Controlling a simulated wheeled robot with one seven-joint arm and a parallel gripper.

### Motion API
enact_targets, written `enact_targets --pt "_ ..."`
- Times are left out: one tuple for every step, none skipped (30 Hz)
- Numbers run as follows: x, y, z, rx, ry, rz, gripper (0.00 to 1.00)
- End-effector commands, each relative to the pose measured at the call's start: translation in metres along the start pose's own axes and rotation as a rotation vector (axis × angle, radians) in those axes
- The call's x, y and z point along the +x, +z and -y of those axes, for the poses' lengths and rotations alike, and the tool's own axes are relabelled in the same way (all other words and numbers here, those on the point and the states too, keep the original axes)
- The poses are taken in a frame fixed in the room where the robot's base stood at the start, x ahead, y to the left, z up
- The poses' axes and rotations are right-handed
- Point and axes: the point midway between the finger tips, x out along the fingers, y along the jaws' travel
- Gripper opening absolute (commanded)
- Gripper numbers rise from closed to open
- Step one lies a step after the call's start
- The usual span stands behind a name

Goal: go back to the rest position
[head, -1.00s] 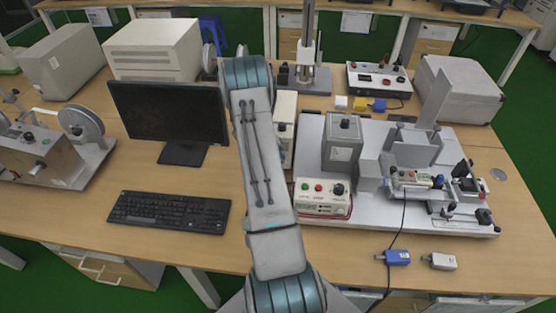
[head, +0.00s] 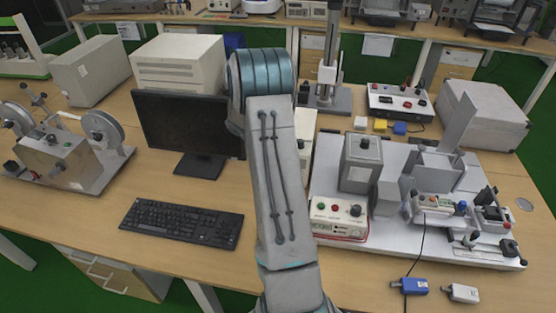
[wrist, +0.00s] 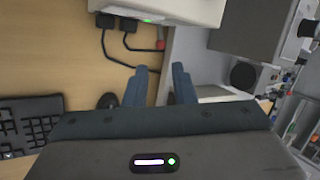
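My gripper shows in the wrist view (wrist: 160,72). Its two dark blue fingers stand apart with nothing between them, above the bench. In the head view the gripper is hidden behind my own raised arm. The wooden bench (head: 85,190) lies below the arm. The wrist view has the keyboard (wrist: 30,122) at the left and grey equipment at the right of the fingers.
A monitor (head: 188,128) and keyboard (head: 182,222) stand left of my arm. A test rig on a white base plate (head: 375,245) and a red-and-white control box (head: 338,217) stand to the right. Two small connectors (head: 408,287) (head: 461,293) lie at the front right.

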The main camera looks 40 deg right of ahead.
Motion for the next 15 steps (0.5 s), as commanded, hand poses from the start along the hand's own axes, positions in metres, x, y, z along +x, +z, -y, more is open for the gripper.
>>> enact_targets --pt "0.0 0.0 0.0 0.0 0.0 0.0 0.23" --pt "0.0 0.0 0.0 0.0 0.0 0.0 0.23" --pt "0.0 0.0 0.0 0.0 0.0 0.0 0.23" --pt "0.0 0.0 0.0 0.0 0.0 0.0 0.23" --pt "0.0 0.0 0.0 0.0 0.0 0.0 0.23" --pt "0.0 0.0 0.0 0.0 0.0 0.0 0.23" --pt "0.0 0.0 0.0 0.0 0.0 0.0 0.23" --pt "0.0 0.0 0.0 0.0 0.0 0.0 0.23" --pt "0.0 0.0 0.0 0.0 0.0 0.0 0.23" --pt "0.0 0.0 0.0 0.001 0.0 0.0 0.23" --pt "-0.001 0.0 0.0 0.004 0.001 0.001 0.23" --pt "-0.004 0.0 0.0 0.016 0.002 0.003 0.23" --pt "-0.007 -0.001 -0.001 0.032 0.005 0.005 0.23" --pt "-0.012 -0.002 -0.001 0.053 0.008 0.008 0.23" --pt "-0.021 -0.004 -0.001 0.095 0.014 0.014 0.23"
